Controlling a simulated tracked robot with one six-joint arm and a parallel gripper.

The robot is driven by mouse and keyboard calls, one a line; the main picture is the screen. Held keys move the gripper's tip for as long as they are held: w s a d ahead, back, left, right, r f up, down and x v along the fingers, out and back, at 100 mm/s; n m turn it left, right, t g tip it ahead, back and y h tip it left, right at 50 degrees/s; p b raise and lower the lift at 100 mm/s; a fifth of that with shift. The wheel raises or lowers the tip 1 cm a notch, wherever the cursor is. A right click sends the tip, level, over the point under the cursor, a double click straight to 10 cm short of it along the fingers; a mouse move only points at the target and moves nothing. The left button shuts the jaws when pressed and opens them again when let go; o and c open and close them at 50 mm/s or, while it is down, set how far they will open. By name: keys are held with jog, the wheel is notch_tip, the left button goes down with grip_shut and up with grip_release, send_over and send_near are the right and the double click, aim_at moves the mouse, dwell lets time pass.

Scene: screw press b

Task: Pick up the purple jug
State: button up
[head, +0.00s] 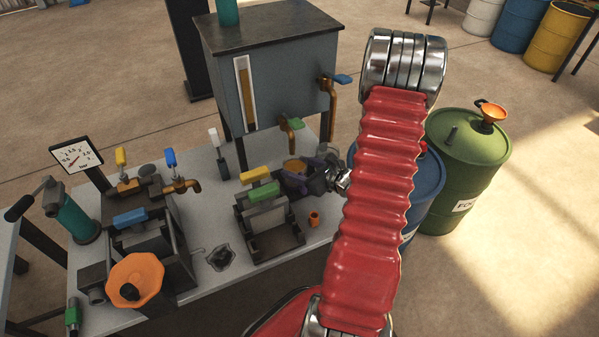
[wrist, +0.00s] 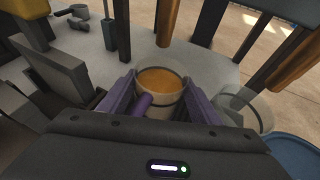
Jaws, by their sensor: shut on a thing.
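The jug (head: 294,167) is a clear round vessel with amber liquid inside, among the taps and stands on the workbench. In the wrist view the jug (wrist: 170,101) sits between my two purple fingers, its purple handle (wrist: 144,104) pointing back toward my palm. My gripper (head: 306,172) reaches in from the right and is shut on the jug; it also shows in the wrist view (wrist: 160,96). The jug looks upright. I cannot tell whether its base touches the bench.
A grey tank (head: 280,75) with brass taps stands behind, one tap (head: 291,130) close above the jug. A stand with yellow and green blocks (head: 263,195) is to the left. Blue (head: 424,185) and green (head: 470,165) drums stand right.

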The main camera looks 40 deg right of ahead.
jog(key=shift+r, duration=0.1)
jog(key=shift+r, duration=1.2)
jog(key=s+d, duration=0.1)
jog(key=s, duration=1.7)
jog(key=shift+d+r, duration=0.3)
jog(key=shift+r, duration=0.15)
